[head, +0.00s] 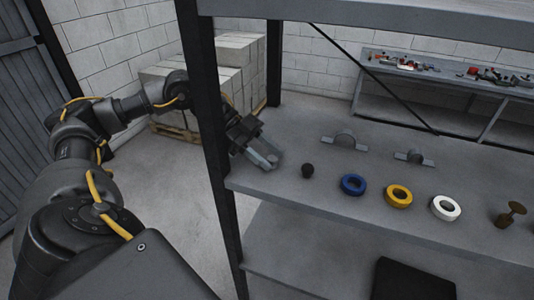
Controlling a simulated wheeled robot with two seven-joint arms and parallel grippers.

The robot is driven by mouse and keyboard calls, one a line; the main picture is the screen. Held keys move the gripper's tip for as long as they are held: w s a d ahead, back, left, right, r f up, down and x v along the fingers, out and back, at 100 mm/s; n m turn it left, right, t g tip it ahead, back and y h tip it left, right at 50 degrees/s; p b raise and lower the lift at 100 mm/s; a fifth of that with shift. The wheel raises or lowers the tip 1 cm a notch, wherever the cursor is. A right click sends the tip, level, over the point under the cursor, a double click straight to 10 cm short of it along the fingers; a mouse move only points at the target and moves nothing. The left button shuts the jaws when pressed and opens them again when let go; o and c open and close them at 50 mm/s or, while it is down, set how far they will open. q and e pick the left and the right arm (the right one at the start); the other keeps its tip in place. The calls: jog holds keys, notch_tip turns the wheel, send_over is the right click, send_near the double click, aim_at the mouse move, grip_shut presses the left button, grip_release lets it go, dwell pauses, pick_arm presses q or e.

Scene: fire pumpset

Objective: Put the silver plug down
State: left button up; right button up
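The silver plug (264,158) is a light grey, shiny piece at the left end of the upper shelf. My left gripper (250,140) reaches in past the dark shelf post and is shut on the plug. The plug is at or just above the shelf surface; I cannot tell if it touches. The fingertips are partly hidden by the plug. My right gripper is not in view.
Two grey brackets (344,141) (414,158) lie behind. The dark post (205,110) stands close beside my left forearm.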

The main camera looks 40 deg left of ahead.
pick_arm(q)
jog(key=shift+a+r, duration=0.15)
jog(key=shift+a, duration=0.15)
jog(key=b+v, duration=0.2)
jog(key=v, duration=0.8)
jog(key=shift+a+r, duration=0.15)
jog(key=shift+s+a+r, duration=0.15)
jog(key=shift+a+r, duration=0.1)
jog(key=shift+a, duration=0.2)
